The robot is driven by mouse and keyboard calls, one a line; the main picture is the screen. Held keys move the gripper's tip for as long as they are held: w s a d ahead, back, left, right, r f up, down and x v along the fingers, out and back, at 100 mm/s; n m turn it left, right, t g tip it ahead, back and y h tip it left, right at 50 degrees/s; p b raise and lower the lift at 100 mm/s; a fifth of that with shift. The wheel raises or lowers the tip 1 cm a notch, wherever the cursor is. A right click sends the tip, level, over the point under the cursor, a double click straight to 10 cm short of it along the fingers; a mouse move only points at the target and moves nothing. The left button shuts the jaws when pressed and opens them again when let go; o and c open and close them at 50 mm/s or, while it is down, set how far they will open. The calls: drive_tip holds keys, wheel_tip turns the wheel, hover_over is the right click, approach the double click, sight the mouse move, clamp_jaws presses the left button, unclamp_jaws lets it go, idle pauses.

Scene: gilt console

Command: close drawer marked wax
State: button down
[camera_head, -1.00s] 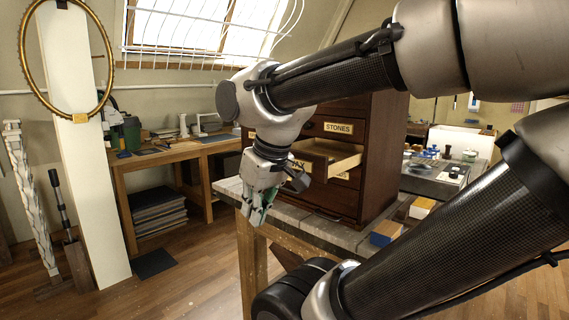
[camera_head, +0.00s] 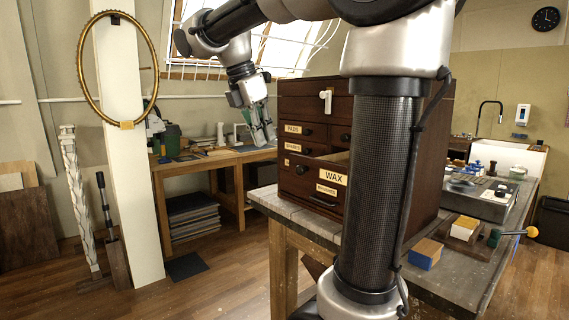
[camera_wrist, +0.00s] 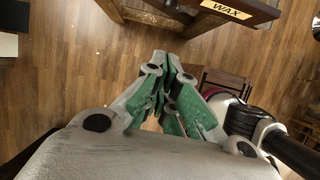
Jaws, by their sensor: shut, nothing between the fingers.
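The drawer marked WAX (camera_head: 330,189) stands pulled out of the dark wooden cabinet (camera_head: 443,150). My gripper (camera_head: 264,136) hangs up and to the left of the drawer front in the head view, pointing down. In the wrist view my gripper (camera_wrist: 166,62) is shut and empty, with green pads, apart from the drawer.
My own arm hides the cabinet's right part in the head view. The cabinet stands on a grey-topped table (camera_head: 300,222). A desk (camera_head: 220,160) stands behind at left. Open floor lies left of the table.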

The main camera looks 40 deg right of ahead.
drive_tip(key=d+f, duration=0.7)
drive_tip(key=f, duration=0.2)
drive_tip(key=shift+d+f, duration=0.2)
drive_tip(key=shift+d, duration=0.05)
drive_tip(key=d, duration=1.9)
drive_tip(key=shift+w, duration=0.25)
drive_tip(key=shift+d, duration=0.5)
drive_tip(key=shift+r, duration=0.1)
